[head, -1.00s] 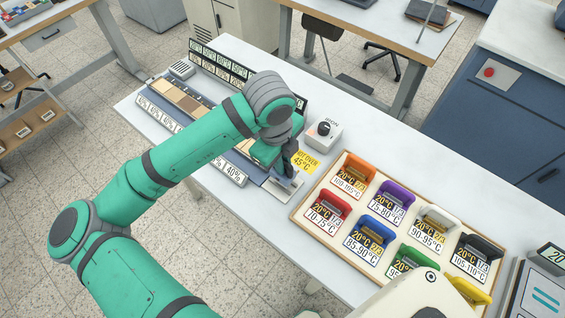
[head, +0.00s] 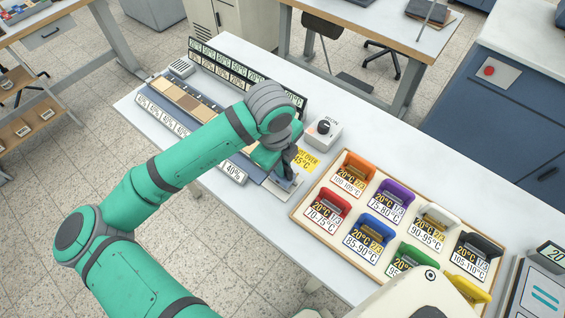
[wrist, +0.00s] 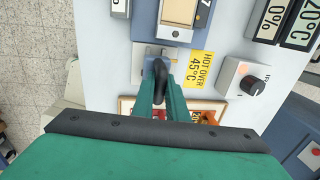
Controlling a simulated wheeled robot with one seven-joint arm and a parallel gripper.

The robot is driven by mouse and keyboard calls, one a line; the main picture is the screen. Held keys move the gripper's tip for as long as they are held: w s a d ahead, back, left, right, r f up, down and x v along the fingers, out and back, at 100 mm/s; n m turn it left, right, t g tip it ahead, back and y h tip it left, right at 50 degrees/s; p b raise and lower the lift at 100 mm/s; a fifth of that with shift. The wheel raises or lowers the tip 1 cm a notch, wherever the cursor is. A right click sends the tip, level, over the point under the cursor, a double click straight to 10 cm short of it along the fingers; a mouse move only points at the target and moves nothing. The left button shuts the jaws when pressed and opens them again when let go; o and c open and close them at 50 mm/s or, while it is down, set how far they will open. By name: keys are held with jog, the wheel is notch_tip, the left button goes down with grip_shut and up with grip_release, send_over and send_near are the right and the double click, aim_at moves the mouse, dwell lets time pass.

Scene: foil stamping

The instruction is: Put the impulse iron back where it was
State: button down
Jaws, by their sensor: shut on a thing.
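My gripper (wrist: 160,95) is shut on a dark, rounded handle (wrist: 160,74), which looks like the impulse iron's handle. In the head view the dark handle (head: 289,157) shows only partly, because my wrist covers much of it. Below it lies a light grey plate (wrist: 148,52) at the near right end of the long blue-grey station. It also shows in the head view (head: 287,184). The iron's underside is hidden, so I cannot tell whether it touches the plate. A yellow "HOT OVER 45°C" label (wrist: 199,69) lies just right of the handle in the wrist view.
A white box with a black knob (head: 323,130) stands behind the gripper. A wooden tray (head: 298,214) with several coloured, labelled holders is close on the right. White table shows bare behind the tray.

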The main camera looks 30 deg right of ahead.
aim_at(279, 178)
jog(key=c, duration=1.7)
grip_release()
jog(key=shift+c, duration=0.2)
notch_tip(279, 178, up, 13)
jog(key=a, duration=0.1)
jog(key=shift+s+a, duration=0.3)
jog(key=shift+s, duration=0.1)
